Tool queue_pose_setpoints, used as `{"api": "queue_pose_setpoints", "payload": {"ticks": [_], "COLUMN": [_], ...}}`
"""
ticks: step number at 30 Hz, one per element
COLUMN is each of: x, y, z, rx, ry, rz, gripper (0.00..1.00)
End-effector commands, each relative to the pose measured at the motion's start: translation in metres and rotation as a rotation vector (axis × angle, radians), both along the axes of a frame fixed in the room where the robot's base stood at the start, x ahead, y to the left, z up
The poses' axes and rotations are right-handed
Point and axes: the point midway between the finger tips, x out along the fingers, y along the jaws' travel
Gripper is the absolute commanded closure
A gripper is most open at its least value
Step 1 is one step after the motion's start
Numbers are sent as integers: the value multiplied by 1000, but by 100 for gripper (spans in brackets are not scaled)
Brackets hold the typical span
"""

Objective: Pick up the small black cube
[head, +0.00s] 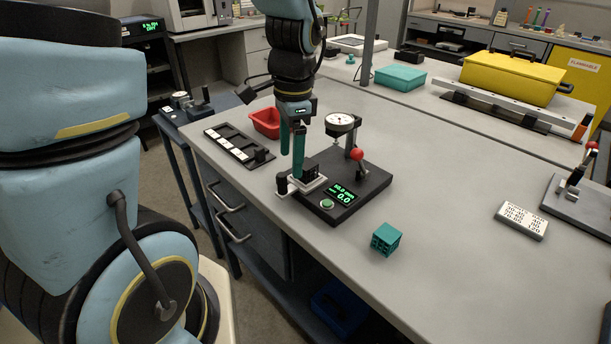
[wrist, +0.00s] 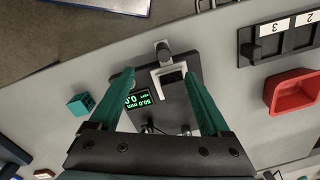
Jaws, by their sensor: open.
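The small black cube (head: 311,170) sits on a light square plate (head: 309,185) at the left front of a black gauge stand. In the wrist view the black cube (wrist: 172,78) shows between the fingertips, within the pale plate (wrist: 157,80). My gripper (head: 292,168) points down beside and above the cube, its teal fingers partly in front of the stand. In the wrist view my gripper (wrist: 160,76) has its fingers spread wide with nothing held between them. Whether the fingertips are level with the cube I cannot tell.
The black stand (head: 362,192) carries a dial gauge (head: 341,124), a red-knobbed lever (head: 357,155) and a green display. A teal lattice cube (head: 386,239) stands in front. A red bin (head: 266,122) and a numbered black rack (head: 237,145) lie left.

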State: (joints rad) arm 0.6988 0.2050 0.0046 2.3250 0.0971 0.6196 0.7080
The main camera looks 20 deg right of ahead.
Motion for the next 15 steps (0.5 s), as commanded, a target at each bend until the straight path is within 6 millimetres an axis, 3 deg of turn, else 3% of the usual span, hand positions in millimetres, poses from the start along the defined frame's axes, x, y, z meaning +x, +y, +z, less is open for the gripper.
{"api": "queue_pose_setpoints", "payload": {"ticks": [2,7,12,15], "x": [-2,-4,-3,1], "y": [-19,-44,-55,-54], "z": [-6,15,34,29], "rx": [49,214,329,348], "ry": [-35,-107,-143,-143], "rz": [-302,-869,-1135,-1168], "gripper": [15,15,15,15]}}
